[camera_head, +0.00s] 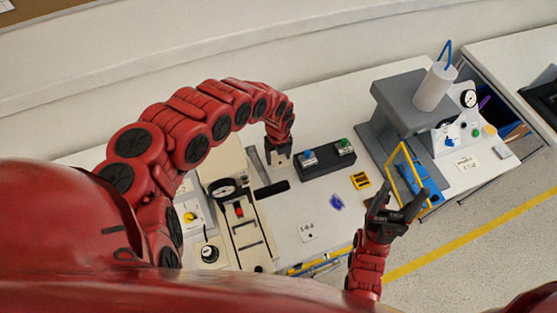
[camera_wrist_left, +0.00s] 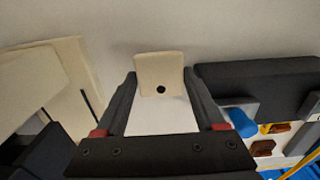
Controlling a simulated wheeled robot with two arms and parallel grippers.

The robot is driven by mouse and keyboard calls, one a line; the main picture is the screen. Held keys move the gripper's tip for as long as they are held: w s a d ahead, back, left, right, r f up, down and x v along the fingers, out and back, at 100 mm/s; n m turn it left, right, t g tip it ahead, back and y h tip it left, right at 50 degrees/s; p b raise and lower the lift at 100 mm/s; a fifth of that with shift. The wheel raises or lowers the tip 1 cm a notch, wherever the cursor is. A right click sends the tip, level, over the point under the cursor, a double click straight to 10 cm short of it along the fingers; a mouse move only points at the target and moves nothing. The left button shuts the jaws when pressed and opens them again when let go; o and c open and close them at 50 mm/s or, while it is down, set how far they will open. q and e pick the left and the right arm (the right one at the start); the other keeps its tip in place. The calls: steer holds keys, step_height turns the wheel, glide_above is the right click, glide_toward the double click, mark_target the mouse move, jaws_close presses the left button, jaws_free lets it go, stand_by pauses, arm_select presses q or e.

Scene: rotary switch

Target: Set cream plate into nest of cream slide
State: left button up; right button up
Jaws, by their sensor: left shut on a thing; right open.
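The cream plate (camera_wrist_left: 160,68), a small square with a dark round hole, is between the fingertips of my left gripper (camera_wrist_left: 160,92) in the left wrist view. My left gripper is shut on it. In the head view my left gripper (camera_head: 279,157) points down between the cream machine and the black button box; I cannot make out the plate there. The cream machine (camera_head: 240,232), with a long cream slide-like part, stands left of that gripper; its nest cannot be made out. My right gripper (camera_head: 390,203) is open and empty at the lower right.
The black box (camera_head: 327,163) with blue and green buttons stands right of my left gripper. A grey press (camera_head: 402,100) with a white cylinder stands behind a yellow frame (camera_head: 400,172), close to my right gripper.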

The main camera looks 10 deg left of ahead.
arm_select(q)
step_height(320, 180, up, 6)
steer(key=shift+r, duration=0.2)
steer(key=shift+w+r+n+b, duration=0.1)
steer(key=shift+w+n+b, duration=0.15)
steer(key=shift+n+b, duration=0.1)
steer(key=w+a+r+n+b, duration=0.2)
steer(key=w+r+n+b, duration=0.75)
steer(key=n, duration=1.15)
step_height(320, 180, up, 12)
steer(key=a+f+n+b, duration=0.1)
steer(key=a+n+b, duration=0.15)
steer(key=n, duration=0.55)
steer(key=m+p, duration=1.2)
steer(key=m, duration=1.4)
glide_toward(278, 159)
steer(key=shift+w+f, duration=0.1)
steer(key=shift+w, duration=0.7)
steer(key=s+m, duration=0.1)
steer(key=m, duration=0.1)
steer(key=f+m, duration=0.1)
steer(key=shift+s+f+m+p, duration=0.3)
steer(key=shift+s+m, duration=0.05)
